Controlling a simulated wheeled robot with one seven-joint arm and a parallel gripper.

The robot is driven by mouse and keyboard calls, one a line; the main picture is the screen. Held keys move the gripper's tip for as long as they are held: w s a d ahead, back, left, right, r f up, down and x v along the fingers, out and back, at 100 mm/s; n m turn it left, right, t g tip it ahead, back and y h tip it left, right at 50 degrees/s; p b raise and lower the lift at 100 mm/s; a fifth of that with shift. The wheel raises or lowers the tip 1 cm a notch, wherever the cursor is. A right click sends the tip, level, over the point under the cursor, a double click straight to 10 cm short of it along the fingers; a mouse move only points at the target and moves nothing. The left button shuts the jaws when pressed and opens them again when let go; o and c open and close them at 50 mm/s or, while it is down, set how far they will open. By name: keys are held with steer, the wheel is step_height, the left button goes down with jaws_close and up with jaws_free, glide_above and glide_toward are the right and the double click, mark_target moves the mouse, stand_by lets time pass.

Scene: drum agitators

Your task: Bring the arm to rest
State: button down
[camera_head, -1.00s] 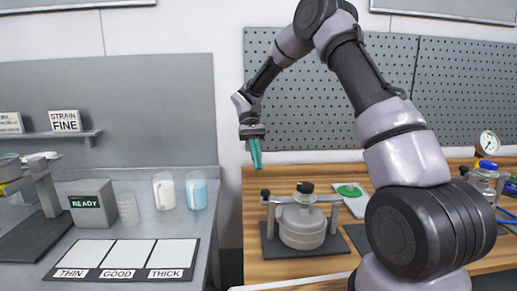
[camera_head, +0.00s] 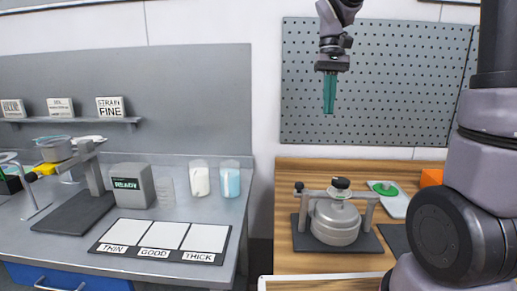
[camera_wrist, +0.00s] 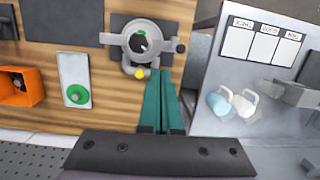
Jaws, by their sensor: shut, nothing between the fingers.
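My gripper (camera_head: 329,93) hangs in the air in front of the pegboard, above the wooden table, with its teal fingers pointing down. The fingers are shut together and hold nothing.
A grey counter (camera_head: 60,255) at left holds a READY box (camera_head: 132,185), two jugs (camera_head: 229,179) and a THIN/GOOD/THICK board (camera_head: 160,241). A green-knobbed plate (camera_head: 386,190) and an orange box (camera_head: 431,177) are on the wooden table (camera_head: 290,262). The air around my gripper is clear.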

steer(key=s+d+r+m+t, duration=0.2)
steer(key=s+d+t, duration=0.1)
steer(key=s, duration=0.3)
steer(key=s+d+r+m+t+y, duration=0.1)
steer(key=s+d+m+t, duration=0.1)
steer(key=s+t, duration=0.4)
steer(key=shift+s+d+r+y, duration=0.3)
steer(key=shift+s+d+r, duration=0.1)
steer(key=shift+d, duration=0.4)
steer(key=c, duration=1.5)
jaws_free()
steer(key=shift+c, duration=0.2)
